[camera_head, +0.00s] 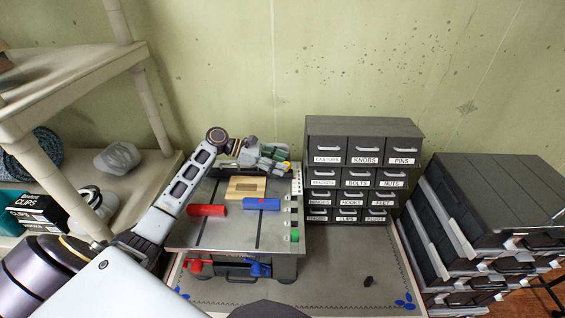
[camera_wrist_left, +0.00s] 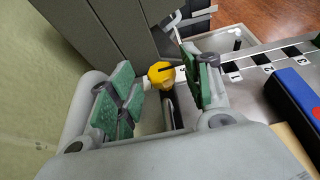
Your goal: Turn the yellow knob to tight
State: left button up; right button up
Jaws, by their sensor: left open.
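My left gripper (camera_head: 273,160) reaches over the back right corner of the fixture in the head view and mostly hides the knob there. In the left wrist view its green-padded fingers are apart, with the knob between them near the tips. I cannot tell whether they touch it. My right gripper is not in view.
A red block (camera_head: 206,210), a blue block (camera_head: 262,204) and a wooden piece (camera_head: 245,187) lie on the fixture. A labelled drawer cabinet (camera_head: 364,139) stands close on the right. More grey drawer units (camera_head: 495,195) stand farther right. The tabletop (camera_head: 340,255) before the cabinet is mostly clear.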

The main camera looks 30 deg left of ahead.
pick_arm(q)
jog(key=shift+w+d+f, duration=0.2)
jog(key=shift+w+d, duration=0.05)
jog(key=shift+d, duration=0.35)
jog(key=c, duration=1)
jog(key=shift+o, duration=0.2)
jog(key=shift+f+m+g+h+p, duration=0.1)
jog(key=shift+m+g+h+p, duration=0.3)
jog(key=shift+m+g, duration=0.4)
jog(key=o, duration=1)
jog(key=shift+c, duration=0.2)
jog(key=shift+a, duration=0.15)
